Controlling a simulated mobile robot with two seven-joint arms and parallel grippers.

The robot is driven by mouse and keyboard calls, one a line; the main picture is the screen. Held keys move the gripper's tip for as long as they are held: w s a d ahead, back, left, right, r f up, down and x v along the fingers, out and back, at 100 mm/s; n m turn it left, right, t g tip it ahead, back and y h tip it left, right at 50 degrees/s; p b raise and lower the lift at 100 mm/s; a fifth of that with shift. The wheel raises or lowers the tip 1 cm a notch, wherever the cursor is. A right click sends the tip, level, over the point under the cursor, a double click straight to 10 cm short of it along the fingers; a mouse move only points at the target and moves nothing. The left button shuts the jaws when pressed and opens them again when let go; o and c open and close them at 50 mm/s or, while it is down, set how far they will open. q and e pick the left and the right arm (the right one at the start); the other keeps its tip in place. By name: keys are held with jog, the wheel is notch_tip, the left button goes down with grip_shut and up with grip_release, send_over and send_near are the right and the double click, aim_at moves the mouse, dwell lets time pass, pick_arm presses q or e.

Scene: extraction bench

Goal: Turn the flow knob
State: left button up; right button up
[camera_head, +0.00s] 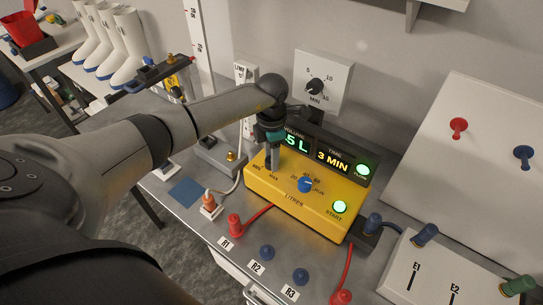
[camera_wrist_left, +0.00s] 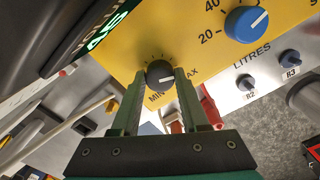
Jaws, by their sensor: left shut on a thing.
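The flow knob (camera_wrist_left: 160,74) is a small dark knob with a pale pointer line, on the yellow box (camera_head: 262,191) between the MIN and MAX marks. My left gripper (camera_head: 271,160) comes down on the left part of the yellow box; in the head view it hides the knob. In the left wrist view, the two green fingers of my left gripper (camera_wrist_left: 160,82) lie on either side of the knob, shut on it. My right gripper is not in view.
A blue litres knob (camera_head: 306,185) sits right of the gripper, with a lit green START button (camera_head: 339,207) beyond it. A display (camera_head: 318,151) reading 5 L and 3 MIN stands behind. Red plugs (camera_head: 235,225) and cables lie in front.

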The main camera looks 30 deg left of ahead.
pick_arm(q)
grip_shut()
jog(key=shift+n, duration=0.3)
jog(key=shift+a+n, duration=0.1)
jog(key=shift+n, duration=2.5)
jog(key=o, duration=0.9)
grip_release()
